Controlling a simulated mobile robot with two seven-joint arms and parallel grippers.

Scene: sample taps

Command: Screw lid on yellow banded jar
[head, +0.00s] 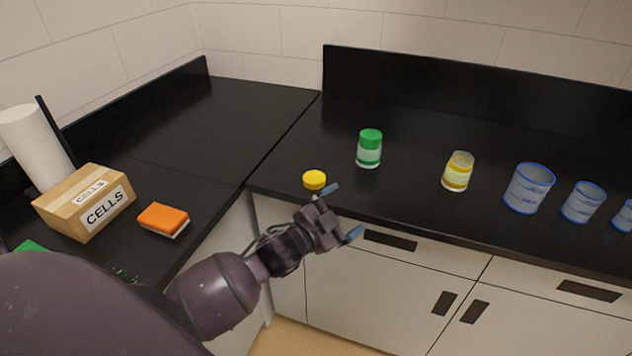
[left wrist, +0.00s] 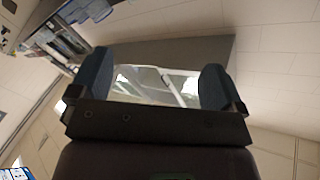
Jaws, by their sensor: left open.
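The yellow lid (head: 314,180) lies on the black counter near its front edge, in the head view. The yellow banded jar (head: 458,172) stands upright on the counter to the right, with no lid on it. My left gripper (head: 346,211) is open and empty, just in front and to the right of the yellow lid, at the counter's front edge. In the left wrist view its two fingers (left wrist: 155,85) are apart with nothing between them; neither lid nor jar shows there. My right gripper is not in view.
A green-lidded jar (head: 369,148) stands behind the yellow lid. Blue-rimmed beakers (head: 528,188) stand at the right. The counter between lid and yellow banded jar is clear.

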